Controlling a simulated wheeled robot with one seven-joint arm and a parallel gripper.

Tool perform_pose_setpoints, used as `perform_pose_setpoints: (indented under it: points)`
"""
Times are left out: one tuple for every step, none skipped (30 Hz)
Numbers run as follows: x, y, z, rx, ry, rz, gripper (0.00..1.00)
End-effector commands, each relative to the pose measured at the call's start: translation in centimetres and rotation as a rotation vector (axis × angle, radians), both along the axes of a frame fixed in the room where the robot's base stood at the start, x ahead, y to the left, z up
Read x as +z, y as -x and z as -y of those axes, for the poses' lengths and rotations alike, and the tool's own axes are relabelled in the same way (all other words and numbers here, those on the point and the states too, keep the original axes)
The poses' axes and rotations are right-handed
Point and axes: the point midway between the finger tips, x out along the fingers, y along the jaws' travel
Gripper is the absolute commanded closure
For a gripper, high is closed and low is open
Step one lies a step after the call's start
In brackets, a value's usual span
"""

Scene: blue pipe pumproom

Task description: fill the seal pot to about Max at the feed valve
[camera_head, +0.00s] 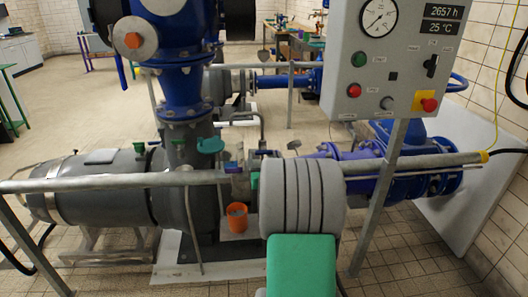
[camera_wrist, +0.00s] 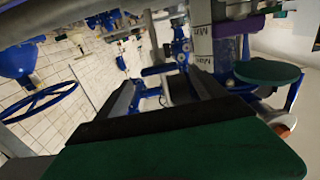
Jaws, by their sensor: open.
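The seal pot's pale level strip (camera_wrist: 201,45) shows in the wrist view, with the marks Min and Max upside down. No liquid level can be made out. A flat green disc (camera_wrist: 268,72) sits beside it; I cannot tell whether it belongs to the feed valve. In the head view a green fitting (camera_head: 210,146) stands on the grey pump housing, and an orange cup (camera_head: 237,217) stands below and right of it. My gripper (camera_wrist: 160,85) is open, its dark fingers apart with nothing seen held between them. My arm hides part of the pump in the head view.
A grey rail (camera_head: 115,182) crosses in front of the pump. A control box (camera_head: 392,60) with a dial and buttons stands on a post at right. Blue pipework (camera_head: 385,170) lies behind it. A blue handwheel (camera_wrist: 40,101) is at left in the wrist view.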

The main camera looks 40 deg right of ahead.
Motion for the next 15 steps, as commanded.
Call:
perform_pose_setpoints:
  points:
    - [0.0, -0.9, 0.6, 0.001, 0.0, -0.001, 0.2]
    - [-0.1, -1.4, 0.9, 0.001, 0.0, -0.002, 0.2]
    - [-0.1, -2.0, 1.4, 0.001, -0.001, -0.002, 0.2]
    - [0.0, -2.5, 1.7, 0.001, -0.001, -0.001, 0.2]
    - [0.0, -2.9, 2.0, 0.001, -0.001, -0.001, 0.2]
    - [-0.1, -3.3, 2.3, 0.0, 0.0, -0.002, 0.2]
    - [-0.1, -3.6, 2.5, 0.0, -0.001, -0.003, 0.2]
    - [-0.1, -3.8, 2.6, 0.0, -0.002, -0.002, 0.2]
    - [-0.1, -4.0, 2.8, 0.0, -0.001, -0.002, 0.2]
    - [0.0, -4.2, 2.9, 0.0, -0.001, -0.002, 0.2]
    - [0.0, -4.2, 2.9, 0.0, -0.002, -0.001, 0.2]
    - [0.0, -4.3, 3.0, 0.0, -0.002, -0.001, 0.2]
    - [0.0, -4.2, 3.0, 0.0, -0.002, -0.001, 0.2]
    - [0.0, -4.2, 3.0, 0.0, -0.002, -0.001, 0.2]
    - [0.0, -4.2, 3.0, -0.001, -0.002, -0.001, 0.2]
